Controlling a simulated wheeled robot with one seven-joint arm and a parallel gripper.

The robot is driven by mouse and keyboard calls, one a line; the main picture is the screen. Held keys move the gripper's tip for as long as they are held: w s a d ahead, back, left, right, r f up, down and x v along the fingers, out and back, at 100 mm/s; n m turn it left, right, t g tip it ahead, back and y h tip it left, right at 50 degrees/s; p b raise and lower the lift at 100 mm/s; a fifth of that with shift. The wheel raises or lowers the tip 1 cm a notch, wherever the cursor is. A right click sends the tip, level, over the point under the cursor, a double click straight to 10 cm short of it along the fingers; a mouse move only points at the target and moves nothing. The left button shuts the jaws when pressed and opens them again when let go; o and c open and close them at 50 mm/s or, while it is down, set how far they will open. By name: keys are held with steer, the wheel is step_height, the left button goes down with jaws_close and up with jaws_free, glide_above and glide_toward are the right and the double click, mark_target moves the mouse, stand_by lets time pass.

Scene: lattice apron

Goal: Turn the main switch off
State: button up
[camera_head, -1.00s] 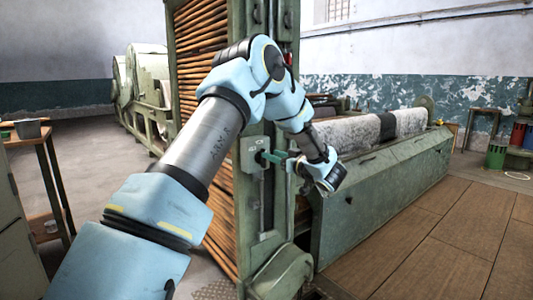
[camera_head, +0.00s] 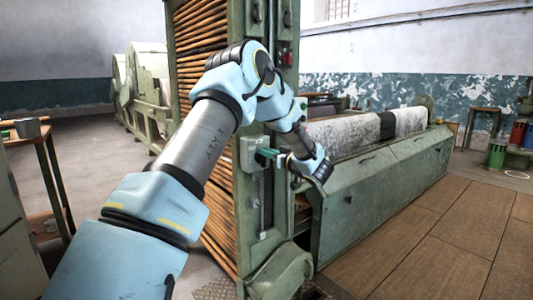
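The main switch appears to be the grey-green box (camera_head: 250,154) on the front post of the tall green machine frame. A green lever-like part (camera_head: 269,153) sticks out from it to the right. My arm reaches across the middle of the view, and my gripper (camera_head: 287,161) is at its far end, just right of the box, close to the green part. The fingers are small and partly hidden by the wrist. I cannot tell whether they touch the green part or how far apart they are.
The tall frame holds stacked wooden slats (camera_head: 196,70). A small box with a red part (camera_head: 286,55) sits higher on the post. A long green machine with a pale roll (camera_head: 345,136) stands to the right. A wooden side table (camera_head: 45,150) stands at left. Brown floor panels (camera_head: 430,240) at front right are clear.

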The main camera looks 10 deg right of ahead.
mark_target(254, 158)
jaws_close()
steer(key=shift+a+f, duration=0.1)
steer(key=n+b, duration=0.3)
steer(key=a+f+n+b, duration=0.1)
steer(key=n+b, duration=0.5)
steer(key=shift+s+a+f+b, duration=0.15)
steer(key=shift+s+a+b, duration=0.15)
steer(key=shift+s, duration=0.1)
steer(key=n+b, duration=0.4)
steer(key=b, duration=0.1)
steer(key=f+n+b, duration=0.1)
steer(key=n+b, duration=0.1)
steer(key=b, duration=0.1)
steer(key=shift+s+a+f, duration=0.1)
steer(key=shift+s+a, duration=0.05)
steer(key=shift+a, duration=0.15)
steer(key=n+b, duration=0.3)
steer(key=shift+f+b, duration=0.1)
steer(key=shift+b, duration=0.2)
